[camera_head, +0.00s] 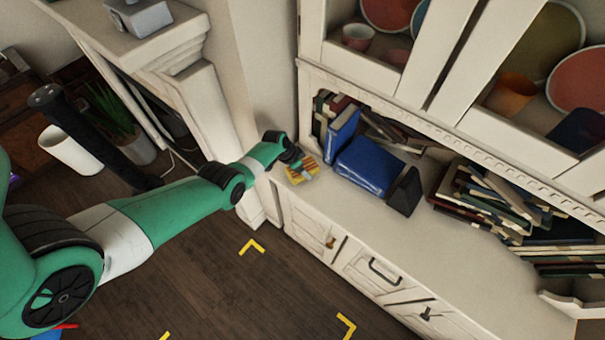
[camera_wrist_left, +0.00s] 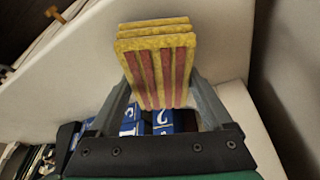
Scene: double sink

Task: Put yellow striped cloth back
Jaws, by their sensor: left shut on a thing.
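The yellow striped cloth (camera_wrist_left: 160,75) is a folded stack, yellow with red stripes, between the fingers of my left gripper (camera_wrist_left: 158,105) in the left wrist view. The gripper is shut on it. In the head view the cloth (camera_head: 300,171) is small and partly hidden by the gripper (camera_head: 303,165), at the left end of the white cabinet's countertop (camera_head: 340,215). I cannot tell whether the cloth touches the countertop. My right gripper is in neither view.
Blue objects (camera_head: 368,167) and a dark block (camera_head: 404,192) stand right of the cloth. Books (camera_head: 490,200) are stacked further right. The countertop's front strip is clear. A white wall pillar (camera_head: 222,120) rises close on the left. Glass-fronted shelves (camera_head: 455,60) hang above.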

